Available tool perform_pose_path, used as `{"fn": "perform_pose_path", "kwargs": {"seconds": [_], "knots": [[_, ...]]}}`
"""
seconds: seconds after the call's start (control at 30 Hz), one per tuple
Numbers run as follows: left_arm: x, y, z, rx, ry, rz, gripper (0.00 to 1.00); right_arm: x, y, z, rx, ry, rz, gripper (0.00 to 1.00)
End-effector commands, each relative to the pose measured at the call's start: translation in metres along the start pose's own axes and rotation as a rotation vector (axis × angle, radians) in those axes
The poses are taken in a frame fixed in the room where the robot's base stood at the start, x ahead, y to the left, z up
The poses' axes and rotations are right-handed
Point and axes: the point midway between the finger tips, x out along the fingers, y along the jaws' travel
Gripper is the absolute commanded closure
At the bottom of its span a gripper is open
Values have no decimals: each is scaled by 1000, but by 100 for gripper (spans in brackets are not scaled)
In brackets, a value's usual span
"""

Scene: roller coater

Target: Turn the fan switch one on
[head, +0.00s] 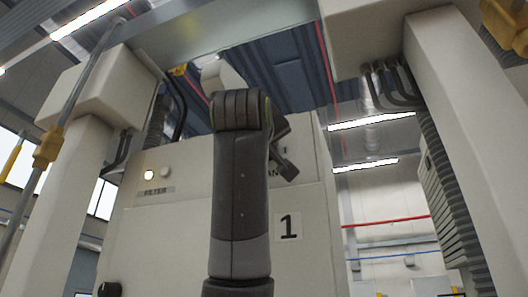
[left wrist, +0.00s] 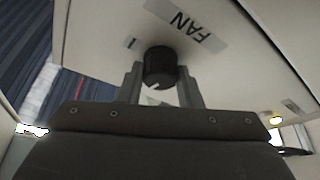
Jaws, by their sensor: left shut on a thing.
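The fan switch is a round black knob (left wrist: 160,65) with a small white mark at its lower edge in the left wrist view. It sits on a pale panel beside a FAN label (left wrist: 186,24) and a small "1" mark, both upside down there. My left gripper (left wrist: 160,80) has one grey finger on each side of the knob and is shut on it. In the head view my left arm stands up the middle, and my left gripper (head: 284,158) is at the panel, partly covering the FAN label (head: 274,173). The knob is hidden there. My right gripper is not in view.
A large "1" sign (head: 288,226) is below the FAN label. Thick posts with hoses (head: 455,130) stand on both sides.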

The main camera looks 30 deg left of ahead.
Motion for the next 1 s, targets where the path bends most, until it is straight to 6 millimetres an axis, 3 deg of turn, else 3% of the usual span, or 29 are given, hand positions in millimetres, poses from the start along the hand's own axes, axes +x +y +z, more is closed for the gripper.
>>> {"fn": "perform_pose_path", "kwargs": {"seconds": [0.5,1.0], "knots": [[0,-4,0,437,1,181,91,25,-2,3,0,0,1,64],[1,-3,-4,875,2,363,91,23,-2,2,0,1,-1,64]]}}
